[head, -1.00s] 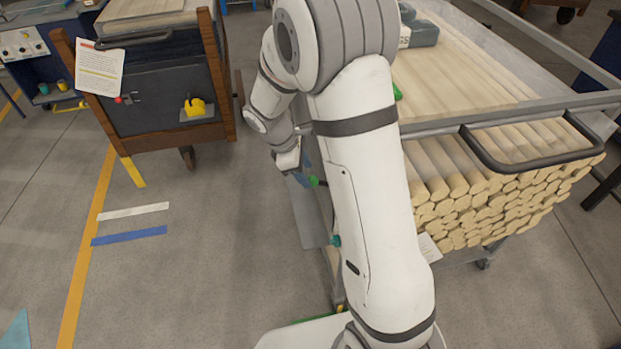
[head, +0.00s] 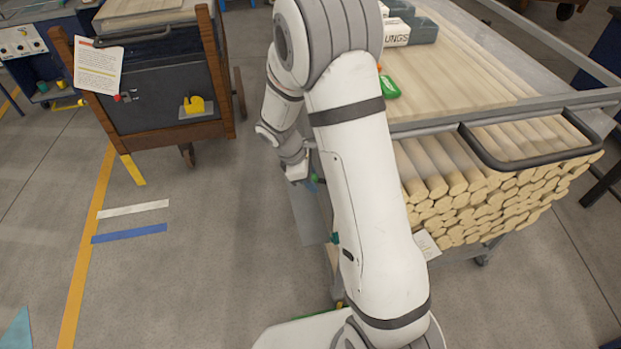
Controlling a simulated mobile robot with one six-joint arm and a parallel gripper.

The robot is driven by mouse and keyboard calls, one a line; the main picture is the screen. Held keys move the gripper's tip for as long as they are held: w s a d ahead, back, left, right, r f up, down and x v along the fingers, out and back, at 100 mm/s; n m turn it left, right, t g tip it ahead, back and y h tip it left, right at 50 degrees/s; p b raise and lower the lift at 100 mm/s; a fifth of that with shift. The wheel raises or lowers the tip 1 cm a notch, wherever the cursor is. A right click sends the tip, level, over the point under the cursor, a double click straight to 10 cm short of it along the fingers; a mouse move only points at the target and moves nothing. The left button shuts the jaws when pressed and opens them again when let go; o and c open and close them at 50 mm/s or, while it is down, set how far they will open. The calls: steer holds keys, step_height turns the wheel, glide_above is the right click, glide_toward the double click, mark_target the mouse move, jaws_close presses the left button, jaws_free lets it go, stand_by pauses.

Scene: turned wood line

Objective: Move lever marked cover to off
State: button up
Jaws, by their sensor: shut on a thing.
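My gripper (head: 311,182) is low at the left side of the dowel cart, at the upper end of a grey side panel (head: 306,220). It is shut on a small part there that looks like a lever, with a bit of green beside it. My wrist and upper arm hide most of this spot. A teal knob (head: 335,238) sticks out lower on the same side. No marking reading cover or off can be read, so I cannot tell the lever's setting.
The cart (head: 560,101) carries boards and stacked dowels (head: 480,195), with a black handle (head: 530,160) at its near end.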

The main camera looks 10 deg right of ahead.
jaws_close()
steer(key=shift+a, duration=0.1)
steer(key=f+b, duration=0.1)
steer(key=f+h+b, duration=0.1)
steer(key=b, duration=0.1)
steer(key=shift+a+h, duration=0.3)
step_height(320, 180, down, 8)
steer(key=h+b, duration=0.9)
steer(key=b, duration=0.1)
steer(key=shift+d, duration=0.45)
steer(key=shift+a, duration=0.1)
